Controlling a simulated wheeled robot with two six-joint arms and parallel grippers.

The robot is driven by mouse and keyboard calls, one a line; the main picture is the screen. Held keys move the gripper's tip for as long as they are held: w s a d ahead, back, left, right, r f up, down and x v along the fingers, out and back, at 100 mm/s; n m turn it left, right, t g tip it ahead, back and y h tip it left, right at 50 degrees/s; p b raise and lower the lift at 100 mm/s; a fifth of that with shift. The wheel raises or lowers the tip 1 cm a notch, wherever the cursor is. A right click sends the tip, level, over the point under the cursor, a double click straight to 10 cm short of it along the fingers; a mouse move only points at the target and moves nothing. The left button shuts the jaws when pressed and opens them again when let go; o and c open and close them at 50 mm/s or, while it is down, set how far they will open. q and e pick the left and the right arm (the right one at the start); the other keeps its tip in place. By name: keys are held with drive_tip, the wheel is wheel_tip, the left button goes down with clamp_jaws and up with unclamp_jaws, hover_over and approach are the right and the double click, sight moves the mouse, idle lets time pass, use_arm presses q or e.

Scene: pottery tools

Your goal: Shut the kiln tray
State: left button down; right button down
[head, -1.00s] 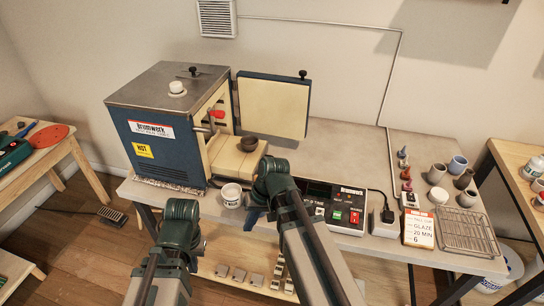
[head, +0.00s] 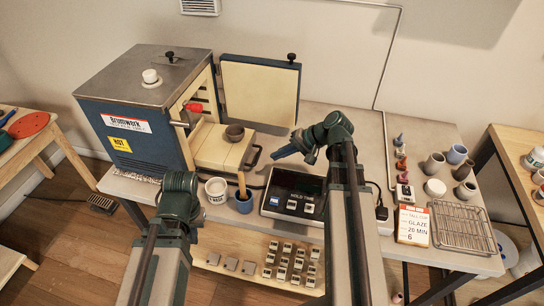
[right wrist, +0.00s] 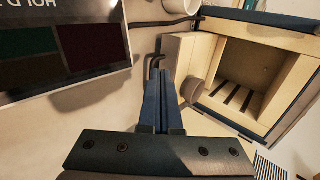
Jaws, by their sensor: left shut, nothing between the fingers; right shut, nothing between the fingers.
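The kiln (head: 140,120) is a blue box with a grey metal top at the left of the bench. Its cream tray (head: 210,150) sticks out of the front opening, with a dark handle (head: 253,158) at its outer end. A dark cup (head: 234,132) stands on the tray. My right gripper (head: 283,153) is shut and empty, just right of the handle and apart from it in the head view. In the right wrist view its fingers (right wrist: 163,85) point toward the handle (right wrist: 155,65).
The kiln door (head: 262,92) stands open behind the tray. A wire rack (head: 464,228) is at the far right.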

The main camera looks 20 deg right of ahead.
sight(200, 154)
drive_tip(key=b+x, duration=0.5)
drive_tip(key=x, duration=0.3)
drive_tip(key=shift+w+a+f, duration=0.1)
drive_tip(key=shift+w+f, duration=0.05)
drive_tip(key=shift+f, duration=0.15)
drive_tip(key=shift+w+a+r+p, duration=0.2)
drive_tip(key=shift+w+a, duration=0.1)
drive_tip(key=shift+a, duration=0.2)
drive_tip(key=shift+w+a+r+p, duration=0.15)
drive_tip(key=shift+w+a, duration=0.2)
drive_tip(key=shift+a, duration=0.1)
drive_tip(key=shift+w+a, duration=0.35)
drive_tip(key=shift+a, duration=0.2)
drive_tip(key=shift+a, duration=0.1)
drive_tip(key=w+a, duration=0.3)
drive_tip(key=a, duration=0.1)
drive_tip(key=w+a, duration=0.3)
drive_tip(key=a, duration=0.2)
drive_tip(key=w+a, duration=0.3)
drive_tip(key=a, duration=0.1)
drive_tip(key=shift+w+a, duration=0.15)
drive_tip(key=shift+a, duration=0.15)
drive_tip(key=shift+w+a, duration=0.1)
drive_tip(key=shift+a, duration=0.05)
drive_tip(key=shift+r, duration=0.1)
